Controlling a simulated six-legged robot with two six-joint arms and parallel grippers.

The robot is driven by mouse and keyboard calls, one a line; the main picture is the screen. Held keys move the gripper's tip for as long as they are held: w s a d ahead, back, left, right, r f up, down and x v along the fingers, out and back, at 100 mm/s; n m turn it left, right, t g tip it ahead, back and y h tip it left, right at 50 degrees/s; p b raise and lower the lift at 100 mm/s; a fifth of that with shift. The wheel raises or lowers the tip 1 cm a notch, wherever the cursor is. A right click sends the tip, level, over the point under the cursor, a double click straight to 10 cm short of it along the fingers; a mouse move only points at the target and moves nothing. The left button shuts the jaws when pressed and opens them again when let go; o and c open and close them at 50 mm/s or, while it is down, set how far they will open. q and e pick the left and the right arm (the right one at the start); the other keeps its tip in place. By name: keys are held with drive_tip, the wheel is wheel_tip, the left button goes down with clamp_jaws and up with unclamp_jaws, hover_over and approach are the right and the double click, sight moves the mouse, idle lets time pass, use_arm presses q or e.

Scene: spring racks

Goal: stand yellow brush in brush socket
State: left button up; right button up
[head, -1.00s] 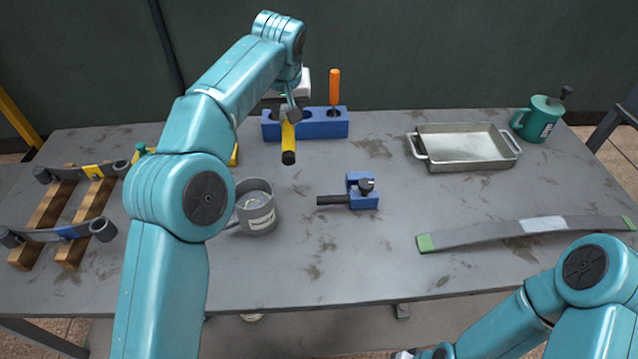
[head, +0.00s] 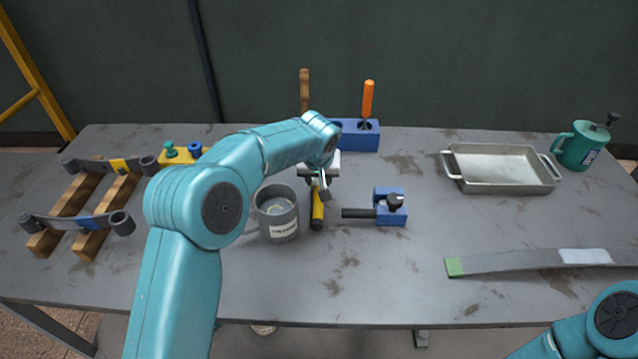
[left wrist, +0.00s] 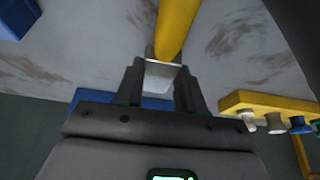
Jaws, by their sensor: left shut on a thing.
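My left gripper (head: 320,186) is shut on the yellow brush (head: 318,210), which hangs below it with its dark end toward the front, just right of the grey mug. I cannot tell whether that end touches the table. In the left wrist view the yellow handle (left wrist: 175,28) rises from a pale piece between the fingers (left wrist: 159,88). A blue rack (head: 360,137) stands at the back, with an orange-handled tool (head: 368,98) upright in it and a dark hole beside it. My arm hides its left part. I cannot tell which hole is the brush socket. My right gripper is out of view.
The grey mug (head: 278,216) stands close left of the brush. A small blue block with a dark bar (head: 390,207) lies to the right. A brown handle (head: 304,88) stands upright behind my left arm. A metal tray (head: 498,168) is at right. The front middle table is bare.

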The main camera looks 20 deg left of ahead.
use_arm(q)
drive_tip(key=shift+f, duration=1.05)
drive_tip(key=o, duration=1.2)
drive_tip(key=shift+c, duration=0.2)
